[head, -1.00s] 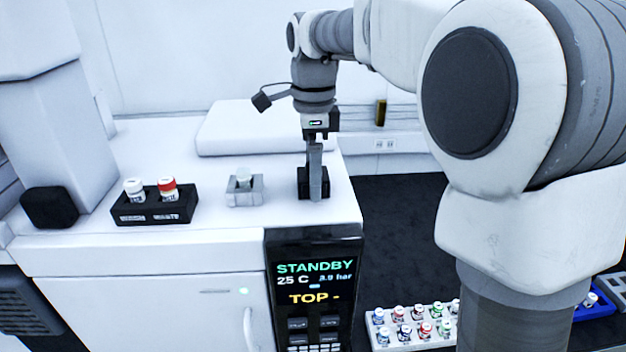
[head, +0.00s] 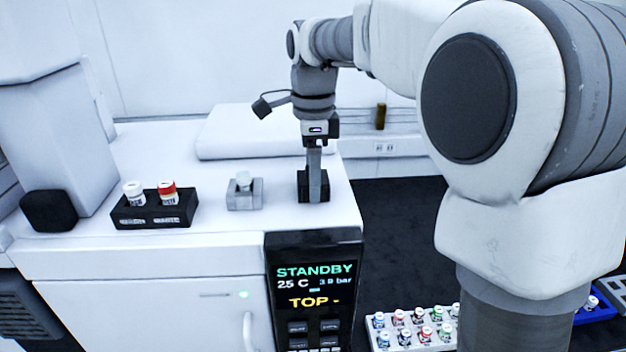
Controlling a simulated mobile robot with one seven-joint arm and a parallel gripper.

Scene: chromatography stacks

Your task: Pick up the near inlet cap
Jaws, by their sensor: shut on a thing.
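My gripper (head: 314,190) points straight down at a small black block (head: 304,185) near the right front edge of the white instrument top. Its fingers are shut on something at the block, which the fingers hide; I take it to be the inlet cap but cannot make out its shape. To the left, a small grey holder (head: 246,200) bears a pale cap-like piece (head: 244,180), apart from the gripper.
A black rack (head: 155,215) with a white-capped vial (head: 134,191) and a red-capped vial (head: 168,191) stands left. A display panel (head: 313,285) reads STANDBY. A white tray (head: 375,325) of several vials sits lower right. A raised white slab (head: 255,132) lies behind.

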